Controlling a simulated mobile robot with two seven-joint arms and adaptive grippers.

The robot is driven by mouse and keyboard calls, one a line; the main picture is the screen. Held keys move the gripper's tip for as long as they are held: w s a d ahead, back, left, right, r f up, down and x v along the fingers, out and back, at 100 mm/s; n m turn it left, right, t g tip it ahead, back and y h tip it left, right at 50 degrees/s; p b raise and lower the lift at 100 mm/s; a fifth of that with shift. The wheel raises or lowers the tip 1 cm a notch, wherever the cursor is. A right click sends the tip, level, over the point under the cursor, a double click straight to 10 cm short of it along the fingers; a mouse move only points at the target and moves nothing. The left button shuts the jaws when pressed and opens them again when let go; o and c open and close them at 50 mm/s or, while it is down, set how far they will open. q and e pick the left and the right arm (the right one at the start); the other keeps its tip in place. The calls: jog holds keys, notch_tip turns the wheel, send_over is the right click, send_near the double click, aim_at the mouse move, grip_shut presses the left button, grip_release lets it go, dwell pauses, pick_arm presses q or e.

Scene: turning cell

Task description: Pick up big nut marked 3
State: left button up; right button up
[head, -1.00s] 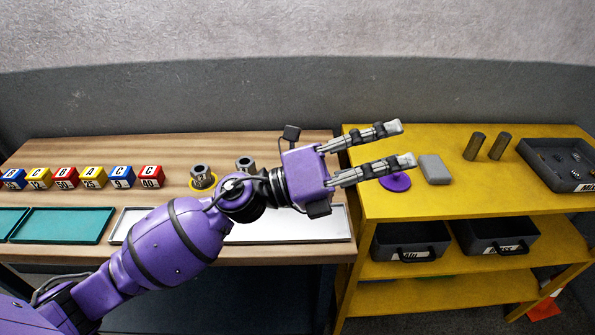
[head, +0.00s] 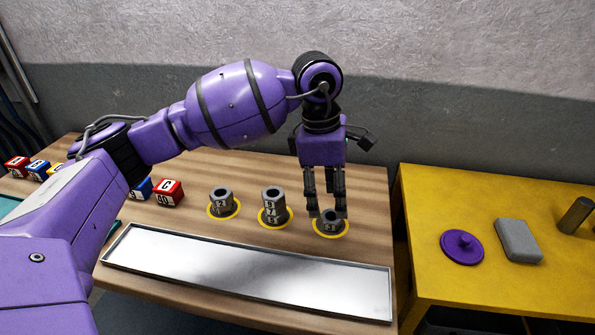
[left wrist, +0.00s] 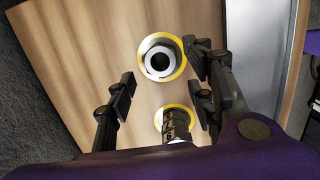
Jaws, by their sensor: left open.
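Three grey hex nuts or nut stacks sit on yellow rings on the wooden bench. The left nut (head: 221,200) seems marked 2. The middle one is a taller stack (head: 273,205) with several markings. The right nut (head: 330,224) has a marking too small to read surely, perhaps with a 3. My left gripper (head: 327,212) points down over the right nut, open, its fingertips at the nut's top. In the left wrist view a nut (left wrist: 160,62) lies between the open fingers, seen from above. The stack (left wrist: 175,126) shows below it. My right gripper is out of view.
A shallow metal tray (head: 245,275) lies in front of the nuts. Lettered blocks, including a red C block (head: 169,193), stand left. A yellow table (head: 430,195) to the right holds a purple disc (head: 462,248), a grey block (head: 518,241) and a dark cylinder (head: 575,214).

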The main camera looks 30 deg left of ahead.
aim_at(332, 213)
pick_arm(q)
jog(key=f, duration=0.4)
jog(key=shift+w+d+f, duration=0.25)
jog(key=shift+w+f, duration=0.1)
jog(key=shift+w, duration=0.05)
jog(key=shift+f, duration=0.15)
grip_shut()
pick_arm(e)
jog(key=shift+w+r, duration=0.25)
